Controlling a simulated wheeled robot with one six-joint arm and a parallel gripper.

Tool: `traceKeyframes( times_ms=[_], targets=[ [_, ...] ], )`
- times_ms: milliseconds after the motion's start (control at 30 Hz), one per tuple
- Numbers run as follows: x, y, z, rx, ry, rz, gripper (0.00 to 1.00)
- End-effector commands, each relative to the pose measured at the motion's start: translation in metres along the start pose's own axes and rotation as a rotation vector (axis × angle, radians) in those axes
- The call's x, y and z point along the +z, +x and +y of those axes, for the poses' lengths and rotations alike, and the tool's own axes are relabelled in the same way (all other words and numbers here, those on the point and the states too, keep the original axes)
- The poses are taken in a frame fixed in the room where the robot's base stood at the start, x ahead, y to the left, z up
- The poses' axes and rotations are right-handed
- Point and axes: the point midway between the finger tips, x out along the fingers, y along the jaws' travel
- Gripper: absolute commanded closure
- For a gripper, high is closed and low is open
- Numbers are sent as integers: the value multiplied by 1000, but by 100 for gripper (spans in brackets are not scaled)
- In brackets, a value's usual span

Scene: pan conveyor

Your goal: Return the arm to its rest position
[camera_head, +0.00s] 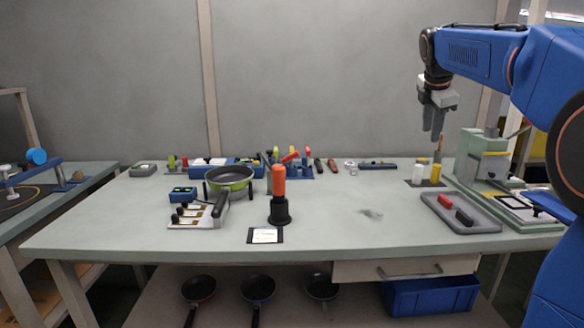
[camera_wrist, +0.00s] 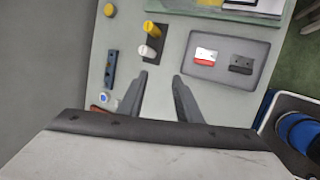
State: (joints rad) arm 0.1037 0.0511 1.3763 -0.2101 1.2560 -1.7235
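My blue arm (camera_head: 490,55) reaches in from the right in the head view. My gripper (camera_head: 434,128) hangs pointing down above the right back part of the workbench (camera_head: 340,215), clear of its surface. In the wrist view the two dark fingers of my gripper (camera_wrist: 160,90) stand apart with only bare bench between them. It is open and empty.
Below my gripper stand white (camera_head: 418,172) and yellow (camera_head: 436,173) bottles. A grey tray (camera_head: 480,222) holds a red and a black piece. A green press (camera_head: 478,160) stands at right. A green pan (camera_head: 230,178) and orange-handled tool (camera_head: 279,180) stand at centre left.

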Motion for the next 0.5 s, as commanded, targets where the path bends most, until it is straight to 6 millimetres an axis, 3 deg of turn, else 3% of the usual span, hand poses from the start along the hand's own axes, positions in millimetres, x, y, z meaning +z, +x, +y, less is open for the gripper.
traceKeyframes(
  times_ms=[200, 500],
  targets=[
    [-33, -17, -73, -1, 264, 44, 69],
    [-78, -22, -180, -27, 635, 100, 69]
  ],
)
